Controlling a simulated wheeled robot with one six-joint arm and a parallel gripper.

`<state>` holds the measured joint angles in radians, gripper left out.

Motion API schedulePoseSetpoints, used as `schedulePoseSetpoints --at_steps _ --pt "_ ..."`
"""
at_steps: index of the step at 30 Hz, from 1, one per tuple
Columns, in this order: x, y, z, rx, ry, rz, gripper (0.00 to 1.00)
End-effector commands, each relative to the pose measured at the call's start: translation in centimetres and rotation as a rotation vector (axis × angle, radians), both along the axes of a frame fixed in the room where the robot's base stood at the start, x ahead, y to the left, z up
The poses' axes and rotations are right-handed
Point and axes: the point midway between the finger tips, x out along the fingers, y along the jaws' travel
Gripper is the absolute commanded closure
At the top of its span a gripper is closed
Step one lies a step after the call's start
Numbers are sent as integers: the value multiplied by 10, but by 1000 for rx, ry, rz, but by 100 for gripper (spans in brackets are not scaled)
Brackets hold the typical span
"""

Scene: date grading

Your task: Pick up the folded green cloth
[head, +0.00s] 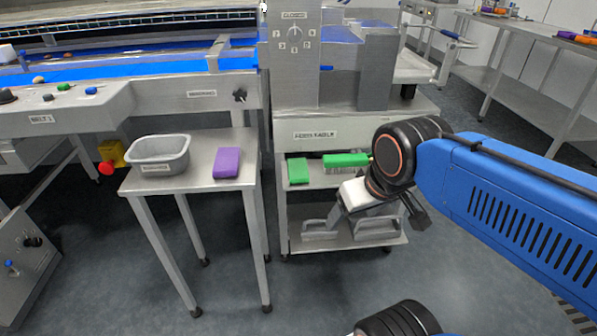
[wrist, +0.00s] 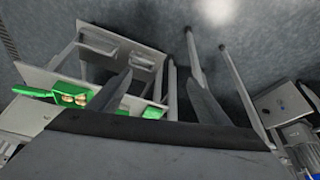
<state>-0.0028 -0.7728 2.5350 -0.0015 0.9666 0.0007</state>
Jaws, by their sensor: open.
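A flat green block, which looks like the folded green cloth (head: 298,171), lies at the left of the cart's upper shelf (head: 318,180). In the wrist view a small green patch (wrist: 153,113), probably the cloth, shows between my fingers, partly hidden by my gripper body. A longer green item (head: 346,160), perhaps a brush, lies to its right; in the wrist view it has a handle and two tan spots (wrist: 72,98). My gripper (wrist: 158,76) is open and empty, apart from the cloth. In the head view my wrist is in front of the shelf's right side.
A steel side table (head: 195,180) holds a grey tub (head: 160,155) and a purple block (head: 228,163). Grey containers (head: 320,229) stand on the cart's lower shelf (head: 345,243). A machine box (head: 295,70) rises above the shelf. The floor in front is clear.

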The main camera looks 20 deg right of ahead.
Motion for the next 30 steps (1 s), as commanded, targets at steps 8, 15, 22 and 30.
schedulePoseSetpoints --at_steps 8,15,22,30 --pt "38 0 27 13 54 -33 27" --pt "97 -1 58 29 131 -82 27" --pt "158 -1 77 41 204 -132 27" --pt "233 -2 86 52 289 -189 27"
